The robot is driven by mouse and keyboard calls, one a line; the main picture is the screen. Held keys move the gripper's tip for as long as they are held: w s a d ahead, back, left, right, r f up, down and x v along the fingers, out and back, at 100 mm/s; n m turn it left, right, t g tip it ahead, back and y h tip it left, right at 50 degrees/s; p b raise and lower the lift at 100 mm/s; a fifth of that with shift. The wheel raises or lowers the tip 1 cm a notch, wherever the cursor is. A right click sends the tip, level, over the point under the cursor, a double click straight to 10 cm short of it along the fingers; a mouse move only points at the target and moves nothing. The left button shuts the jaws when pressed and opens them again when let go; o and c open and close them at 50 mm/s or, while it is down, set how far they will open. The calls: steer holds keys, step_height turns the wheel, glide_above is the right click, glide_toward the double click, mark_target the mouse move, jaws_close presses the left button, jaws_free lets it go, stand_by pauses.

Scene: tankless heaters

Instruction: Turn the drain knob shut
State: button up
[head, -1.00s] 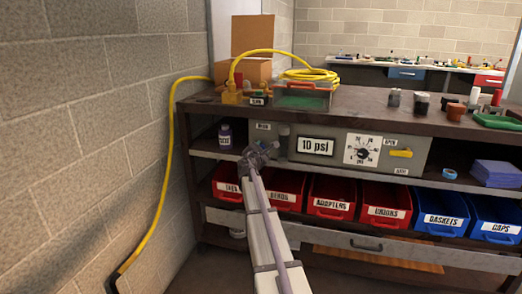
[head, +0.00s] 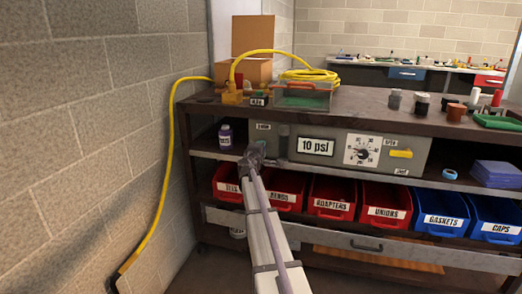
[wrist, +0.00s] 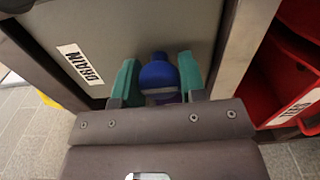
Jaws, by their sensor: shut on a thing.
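The blue drain knob (wrist: 158,73) sits on the grey panel, between the two green finger pads of my gripper (wrist: 160,82) in the wrist view. The fingers are shut on it from both sides. A white DRAIN label (wrist: 80,64) is on the panel to the left of the knob. In the head view my gripper (head: 257,148) is at the left end of the grey box (head: 345,140), below its small label. My arm hides the knob there.
The box carries a 10 psi display (head: 315,146), a dial (head: 361,150) and a yellow handle (head: 400,153). A purple-labelled bottle (head: 225,137) stands left of my gripper. Red bins (head: 331,198) sit below it. A yellow hose (head: 168,165) runs down by the wall.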

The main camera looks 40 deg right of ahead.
steer(key=shift+m, duration=0.3)
stand_by(0.4)
steer(key=o, duration=0.9)
steer(key=v, duration=1.1)
